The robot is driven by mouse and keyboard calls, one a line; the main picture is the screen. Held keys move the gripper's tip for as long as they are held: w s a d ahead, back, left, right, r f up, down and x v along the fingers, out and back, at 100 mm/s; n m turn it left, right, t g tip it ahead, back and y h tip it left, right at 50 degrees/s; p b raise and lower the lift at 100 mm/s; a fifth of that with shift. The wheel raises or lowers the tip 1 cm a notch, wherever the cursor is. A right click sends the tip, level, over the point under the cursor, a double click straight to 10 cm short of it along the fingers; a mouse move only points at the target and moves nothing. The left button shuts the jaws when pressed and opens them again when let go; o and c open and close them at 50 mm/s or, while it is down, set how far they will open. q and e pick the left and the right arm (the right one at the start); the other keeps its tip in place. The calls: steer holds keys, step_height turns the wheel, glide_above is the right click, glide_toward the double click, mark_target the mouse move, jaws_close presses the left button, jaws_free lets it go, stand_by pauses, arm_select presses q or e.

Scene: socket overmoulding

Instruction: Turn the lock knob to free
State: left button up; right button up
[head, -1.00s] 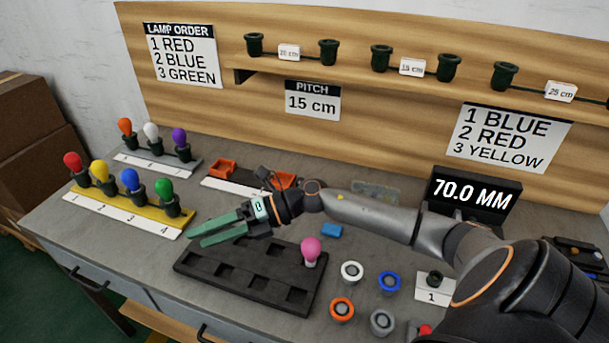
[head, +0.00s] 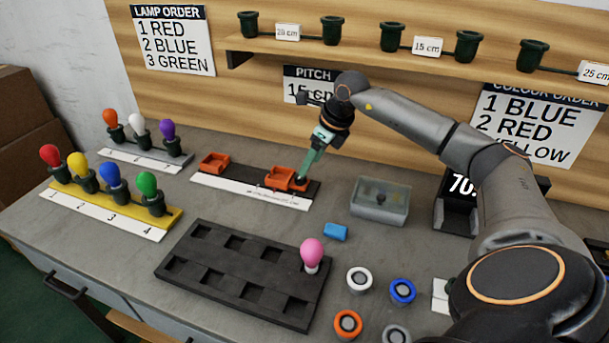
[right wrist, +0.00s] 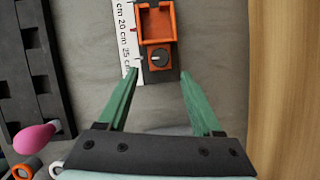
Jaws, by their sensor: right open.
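The lock knob (right wrist: 160,57) is a round grey knob on a small orange block at the end of a rail, in the right wrist view. It belongs to the right-hand orange carriage (head: 281,176), beside a white centimetre scale (head: 262,193). My right gripper (head: 304,179) points down at that end of the rail. In the right wrist view the green fingers (right wrist: 160,74) are open, one on either side of the rail end, with nothing between their tips but the area by the knob. In the head view the fingers partly hide the knob. My left gripper is not in view.
A second orange block (head: 214,162) sits at the rail's left end. A black tray (head: 215,270) with a pink bulb (head: 312,252) and a blue block (head: 335,232) lie in front. Bulb racks stand left.

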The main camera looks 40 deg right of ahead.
mark_target(305, 177)
steer(key=shift+x, duration=2.75)
jaws_close()
